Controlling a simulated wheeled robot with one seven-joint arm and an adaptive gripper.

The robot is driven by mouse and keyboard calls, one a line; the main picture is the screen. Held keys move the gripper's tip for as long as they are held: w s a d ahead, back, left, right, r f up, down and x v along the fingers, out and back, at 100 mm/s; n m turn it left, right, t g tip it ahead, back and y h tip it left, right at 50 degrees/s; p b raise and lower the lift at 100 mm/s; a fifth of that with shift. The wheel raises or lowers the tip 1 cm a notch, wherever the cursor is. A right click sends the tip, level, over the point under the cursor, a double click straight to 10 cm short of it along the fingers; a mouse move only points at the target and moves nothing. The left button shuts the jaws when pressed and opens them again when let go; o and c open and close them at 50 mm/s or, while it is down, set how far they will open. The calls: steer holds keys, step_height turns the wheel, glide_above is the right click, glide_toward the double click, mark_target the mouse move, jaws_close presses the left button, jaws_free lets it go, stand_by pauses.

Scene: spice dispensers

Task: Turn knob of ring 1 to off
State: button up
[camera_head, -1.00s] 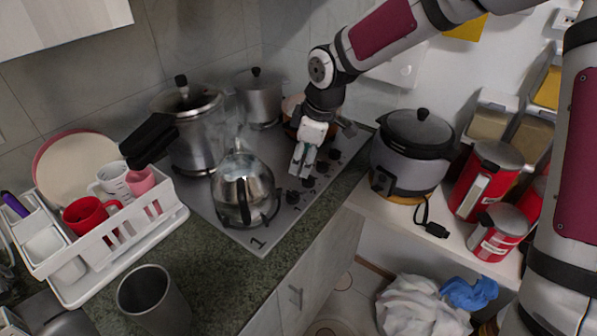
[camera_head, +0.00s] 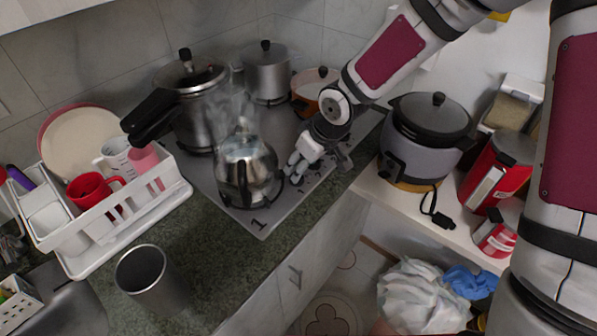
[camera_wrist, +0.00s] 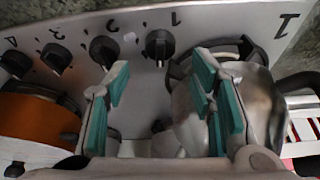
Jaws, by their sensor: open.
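The cooktop (camera_head: 205,180) has a row of black knobs along its right edge. In the wrist view, the knob marked 1 (camera_wrist: 160,45) is upright in the upper middle, with its bar running toward the label. My gripper (camera_wrist: 165,92) is open, its teal-padded fingers apart on either side below this knob and not around it. In the head view my gripper (camera_head: 297,166) is low over the front end of the knob row, beside the kettle, and hides knobs there. The steaming kettle (camera_head: 246,175) stands on the front ring, and in the wrist view (camera_wrist: 262,115) it is close to the right finger.
A pressure cooker (camera_head: 205,125), a grey pot (camera_head: 267,75) and an orange pan (camera_head: 302,98) stand on the cooktop behind. A rice cooker (camera_head: 425,140) is right of the arm. A dish rack (camera_head: 160,185) and a metal cup (camera_head: 152,285) are at left.

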steer(key=shift+x, duration=2.55)
steer(key=shift+c, duration=0.2)
steer(key=c, duration=1.1)
